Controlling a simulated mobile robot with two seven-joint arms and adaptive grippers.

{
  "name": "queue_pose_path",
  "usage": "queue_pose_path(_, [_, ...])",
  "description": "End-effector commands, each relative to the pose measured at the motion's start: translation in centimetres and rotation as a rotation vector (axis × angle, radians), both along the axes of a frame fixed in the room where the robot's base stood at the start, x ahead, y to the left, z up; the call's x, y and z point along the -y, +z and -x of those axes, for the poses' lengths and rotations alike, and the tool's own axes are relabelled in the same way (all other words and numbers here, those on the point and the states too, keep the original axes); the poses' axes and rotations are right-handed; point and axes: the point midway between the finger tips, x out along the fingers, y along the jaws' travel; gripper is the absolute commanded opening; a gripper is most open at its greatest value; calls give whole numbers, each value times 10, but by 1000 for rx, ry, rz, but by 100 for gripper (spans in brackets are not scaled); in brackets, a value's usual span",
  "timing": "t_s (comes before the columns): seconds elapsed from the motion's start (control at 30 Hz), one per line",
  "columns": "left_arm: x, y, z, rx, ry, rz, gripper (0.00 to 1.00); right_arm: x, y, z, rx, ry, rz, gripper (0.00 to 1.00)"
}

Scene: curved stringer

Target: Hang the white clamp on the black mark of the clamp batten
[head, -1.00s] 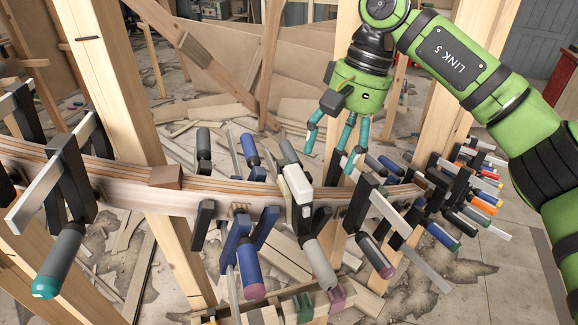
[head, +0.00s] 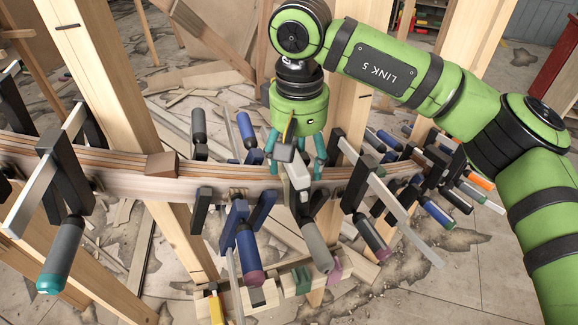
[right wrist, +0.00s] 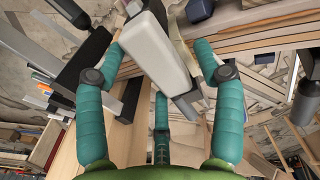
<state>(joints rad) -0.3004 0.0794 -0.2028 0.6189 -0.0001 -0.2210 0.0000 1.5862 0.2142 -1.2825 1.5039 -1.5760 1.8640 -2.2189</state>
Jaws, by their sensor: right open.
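The white clamp (head: 299,175) sits on the curved laminated stringer (head: 120,178), its grey handle hanging down in front. My right gripper (head: 296,165) is right over it, pointing down and open. In the right wrist view the white clamp body (right wrist: 155,48) lies between the spread teal fingers (right wrist: 158,62), and I cannot tell whether any finger touches it. The clamp batten (head: 235,300) is low in front, with a small dark patch (head: 257,297) on its face. My left gripper is not in view.
Blue-handled clamps (head: 248,255) hang just left of the white clamp, and a clamp with a purple-tipped handle (head: 370,236) hangs to its right. Green (head: 301,280) and purple (head: 333,268) clamps are on the batten.

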Motion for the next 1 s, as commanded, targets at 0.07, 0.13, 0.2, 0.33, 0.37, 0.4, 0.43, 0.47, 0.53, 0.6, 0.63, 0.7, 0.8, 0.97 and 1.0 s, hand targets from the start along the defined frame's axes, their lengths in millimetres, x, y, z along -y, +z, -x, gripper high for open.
queue_pose_path(0.07, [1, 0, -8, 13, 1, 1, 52, 0, 0, 0, 0, 0, 0, 69])
queue_pose_path(0.13, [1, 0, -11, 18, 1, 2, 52, 0, 0, 0, 0, 0, 0, 61])
queue_pose_path(0.2, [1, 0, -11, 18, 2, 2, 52, 0, 0, 0, 0, 0, 0, 33])
queue_pose_path(0.33, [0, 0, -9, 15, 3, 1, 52, 0, 0, 0, 0, 0, -1, 0])
queue_pose_path(0.37, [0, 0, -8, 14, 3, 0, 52, 0, 0, 0, 0, 0, -1, 0])
queue_pose_path(0.4, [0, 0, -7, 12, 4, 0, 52, 0, 0, 0, 0, 0, -1, 0])
queue_pose_path(0.43, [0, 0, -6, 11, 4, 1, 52, 0, 1, 0, 2, 0, -3, 0])
queue_pose_path(0.47, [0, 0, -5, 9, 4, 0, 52, 0, 1, 0, 2, 0, -3, 0])
queue_pose_path(0.53, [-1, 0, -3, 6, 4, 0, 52, 0, 1, 0, 2, 0, -3, 0])
queue_pose_path(0.6, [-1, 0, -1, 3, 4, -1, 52, 0, 1, 0, 2, -1, -3, 0])
queue_pose_path(0.63, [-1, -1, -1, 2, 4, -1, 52, -1, 2, -1, 2, -1, -2, 0])
queue_pose_path(0.7, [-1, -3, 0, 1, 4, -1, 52, -1, 6, -1, 4, -1, -3, 0])
queue_pose_path(0.8, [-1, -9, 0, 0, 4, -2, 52, -1, 18, -1, 6, -1, -4, 0])
queue_pose_path(0.97, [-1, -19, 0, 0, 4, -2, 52, -1, 50, -1, 6, -1, -6, 0])
queue_pose_path(1.0, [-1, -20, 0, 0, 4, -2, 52, -1, 58, -1, 6, -1, -4, 0])
